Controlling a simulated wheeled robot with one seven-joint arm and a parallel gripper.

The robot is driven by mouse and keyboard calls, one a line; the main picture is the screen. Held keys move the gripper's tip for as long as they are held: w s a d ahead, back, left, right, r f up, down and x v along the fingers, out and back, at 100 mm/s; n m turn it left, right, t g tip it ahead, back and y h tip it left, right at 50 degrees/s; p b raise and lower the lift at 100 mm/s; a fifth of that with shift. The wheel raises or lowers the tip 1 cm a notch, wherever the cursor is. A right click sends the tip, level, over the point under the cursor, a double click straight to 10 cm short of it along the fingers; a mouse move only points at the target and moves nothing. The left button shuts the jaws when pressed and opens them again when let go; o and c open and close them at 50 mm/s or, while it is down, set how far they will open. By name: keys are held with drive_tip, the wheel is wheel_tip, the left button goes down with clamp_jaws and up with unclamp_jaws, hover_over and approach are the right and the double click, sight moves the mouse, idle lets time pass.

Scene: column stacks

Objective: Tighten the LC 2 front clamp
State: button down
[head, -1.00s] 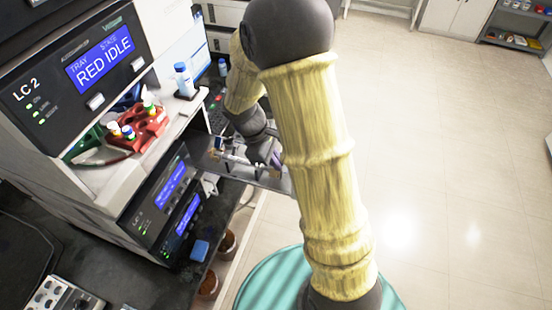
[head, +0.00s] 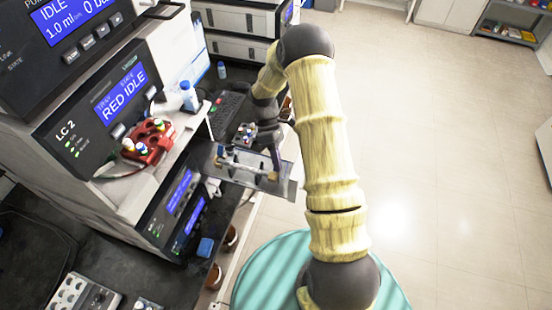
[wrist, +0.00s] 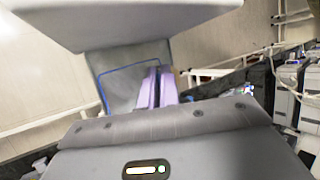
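The LC 2 unit (head: 88,118) stands at left in the head view, its blue screen reading "RED IDLE". A metal tray (head: 286,186) sticks out to the right below it. A slim column (head: 245,164) lies across the tray between two clamp-like fittings. The outer fitting (head: 272,176), with a tan knob, is near the tray's right end; its tightness cannot be told. My gripper (head: 275,158) is at the tray's far right side, close to this fitting; contact cannot be told. In the wrist view its purple fingers (wrist: 157,88) are together, with only a thin dark line and nothing visible between them.
A red rack with capped vials (head: 148,140) and a blue-white bottle (head: 188,96) sit on the ledge. Lower modules with blue screens (head: 178,190) are under the tray's level. Brown bottles (head: 215,276) stand below. The floor at right (head: 450,180) is open.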

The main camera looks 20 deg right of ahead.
drive_tip(key=shift+w+d+f+g+y, duration=0.2)
drive_tip(key=shift+g+y, duration=0.1)
drive_tip(key=shift+g, duration=0.2)
drive_tip(key=shift+w+d+f+g+y, duration=0.1)
drive_tip(key=shift+w+g+y, duration=0.15)
drive_tip(key=shift+g, duration=0.25)
drive_tip(key=shift+n+b, duration=0.3)
drive_tip(key=c, duration=1.6)
unclamp_jaws()
